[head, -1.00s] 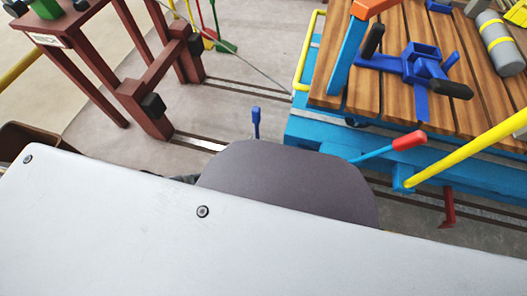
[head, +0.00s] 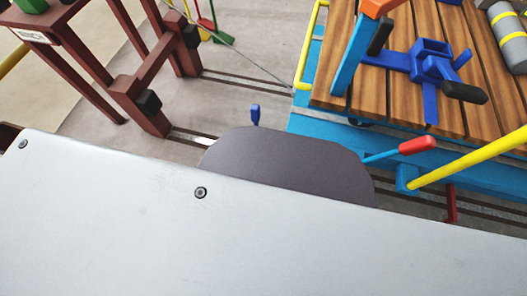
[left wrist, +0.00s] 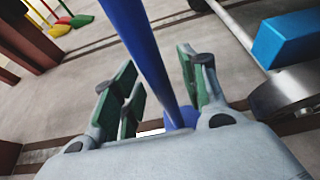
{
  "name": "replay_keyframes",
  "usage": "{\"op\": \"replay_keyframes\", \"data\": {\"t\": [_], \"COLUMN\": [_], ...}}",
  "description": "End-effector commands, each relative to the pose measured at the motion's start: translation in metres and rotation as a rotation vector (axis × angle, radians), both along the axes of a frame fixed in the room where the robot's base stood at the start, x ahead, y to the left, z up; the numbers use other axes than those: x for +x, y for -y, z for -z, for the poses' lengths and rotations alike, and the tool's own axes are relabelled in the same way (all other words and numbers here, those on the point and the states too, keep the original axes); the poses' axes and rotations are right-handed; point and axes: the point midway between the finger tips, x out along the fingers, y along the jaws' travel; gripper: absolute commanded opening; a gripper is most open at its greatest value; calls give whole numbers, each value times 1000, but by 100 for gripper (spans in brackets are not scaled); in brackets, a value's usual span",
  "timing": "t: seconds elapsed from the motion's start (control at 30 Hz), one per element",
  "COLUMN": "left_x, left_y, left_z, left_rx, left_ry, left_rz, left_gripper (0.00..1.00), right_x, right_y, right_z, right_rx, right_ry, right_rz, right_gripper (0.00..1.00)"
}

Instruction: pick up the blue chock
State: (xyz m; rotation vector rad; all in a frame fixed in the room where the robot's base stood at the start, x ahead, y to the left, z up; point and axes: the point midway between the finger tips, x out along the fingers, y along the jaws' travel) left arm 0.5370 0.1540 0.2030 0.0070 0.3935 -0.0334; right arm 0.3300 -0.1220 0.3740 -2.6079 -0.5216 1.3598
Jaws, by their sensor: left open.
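The top of the blue chock's upright handle (head: 255,113) shows in the head view, above a dark rounded plate that hides the rest. In the left wrist view the long blue handle (left wrist: 145,45) slants down between the fingers. A blue body (left wrist: 181,117) shows low near its lower end, partly hidden. My left gripper (left wrist: 160,85), with green-padded fingers, is open around the handle, with a visible gap at the right finger. I cannot tell whether the left finger touches it. My left gripper is hidden in the head view, and my right gripper is not in view.
A blue wagon (head: 330,137) with a plank deck stands right, carrying a blue clamp-like fixture (head: 432,62). A red-tipped lever (head: 417,145) and yellow bar (head: 470,158) stick out. A dark red bench frame (head: 128,88) stands left. Rails (head: 250,86) cross the floor between.

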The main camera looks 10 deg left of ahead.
Motion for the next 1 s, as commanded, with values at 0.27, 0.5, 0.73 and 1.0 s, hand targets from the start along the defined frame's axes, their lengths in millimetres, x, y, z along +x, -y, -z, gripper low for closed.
{"op": "replay_keyframes", "data": {"t": [0.27, 0.5, 0.73, 1.0], "left_x": [0, 0, 0, 2], "left_y": [0, 0, -1, 0], "left_z": [0, 0, 0, -2], "left_rx": [0, 0, 0, -1], "left_ry": [0, 0, 0, 5], "left_rz": [0, 0, -1, -1], "left_gripper": [21, 0, 0, 0], "right_x": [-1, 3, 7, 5], "right_y": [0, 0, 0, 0], "right_z": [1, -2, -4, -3], "right_rx": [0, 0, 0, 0], "right_ry": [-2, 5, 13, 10], "right_rz": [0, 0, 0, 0], "right_gripper": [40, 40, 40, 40]}}
